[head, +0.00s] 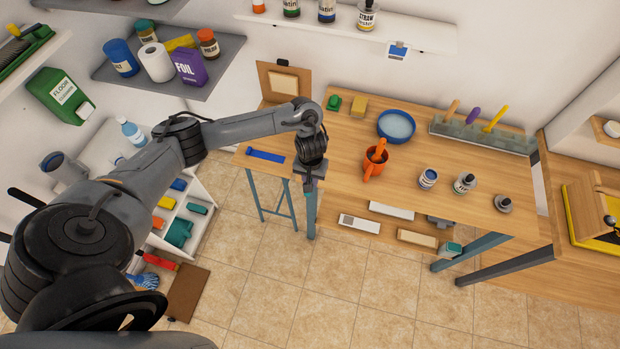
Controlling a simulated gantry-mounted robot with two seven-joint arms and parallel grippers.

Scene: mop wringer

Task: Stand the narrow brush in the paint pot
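A grey rack (440,129) at the back right of the wooden table holds several upright tools with tan (451,109), purple (473,115) and yellow (496,117) handles. I cannot tell which is the narrow brush. My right gripper is not in view.
A blue bowl (396,126) stands behind the orange pot. Small jars (428,179) (465,184) and a low dark-topped item (503,204) stand to its right. A shelf (420,38) overhangs the back.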

